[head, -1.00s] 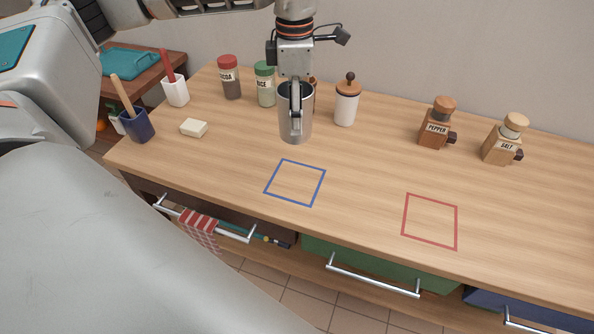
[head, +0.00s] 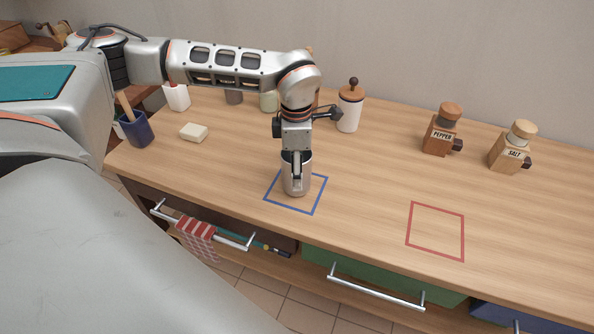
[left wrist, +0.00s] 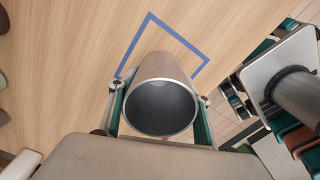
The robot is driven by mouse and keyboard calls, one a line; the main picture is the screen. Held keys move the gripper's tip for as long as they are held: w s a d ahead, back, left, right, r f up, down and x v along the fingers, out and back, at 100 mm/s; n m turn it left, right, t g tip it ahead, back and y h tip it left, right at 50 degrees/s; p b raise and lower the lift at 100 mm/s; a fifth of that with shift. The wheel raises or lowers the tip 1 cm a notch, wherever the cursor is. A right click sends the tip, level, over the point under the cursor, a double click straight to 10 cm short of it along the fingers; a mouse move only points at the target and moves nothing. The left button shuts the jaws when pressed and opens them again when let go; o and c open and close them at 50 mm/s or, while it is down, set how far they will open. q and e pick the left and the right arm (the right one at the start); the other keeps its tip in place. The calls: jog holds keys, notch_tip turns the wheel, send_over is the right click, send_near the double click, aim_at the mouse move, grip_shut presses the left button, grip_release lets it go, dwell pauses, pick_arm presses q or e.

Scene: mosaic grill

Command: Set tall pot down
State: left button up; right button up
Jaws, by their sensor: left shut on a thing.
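The tall pot (head: 298,187) is a silver metal cylinder, upright, within the blue square outline (head: 314,207) in the head view. My left gripper (head: 296,182) points down and is shut on the pot's wall. In the left wrist view the pot (left wrist: 161,107) shows its open, dark, empty mouth between the two fingers, with the blue outline (left wrist: 140,30) beyond it. Whether the pot's base touches the counter or hovers just above it I cannot tell. My right gripper is in neither view.
A red square outline (head: 410,225) lies on the bare counter to the right. A pepper mill (head: 437,135), a salt mill (head: 508,155) and a white lidded jar (head: 349,112) stand behind. A butter-like block (head: 194,132) and a blue holder (head: 138,130) are at left.

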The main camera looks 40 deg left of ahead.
pick_arm(q)
jog(key=shift+f, duration=0.25)
jog(key=shift+r, duration=0.1)
jog(key=shift+f, duration=0.2)
jog(key=o, duration=1.2)
jog(key=shift+r, duration=0.25)
notch_tip(320, 180, up, 12)
jog(key=shift+f+p, duration=0.1)
jog(key=shift+p, duration=0.7)
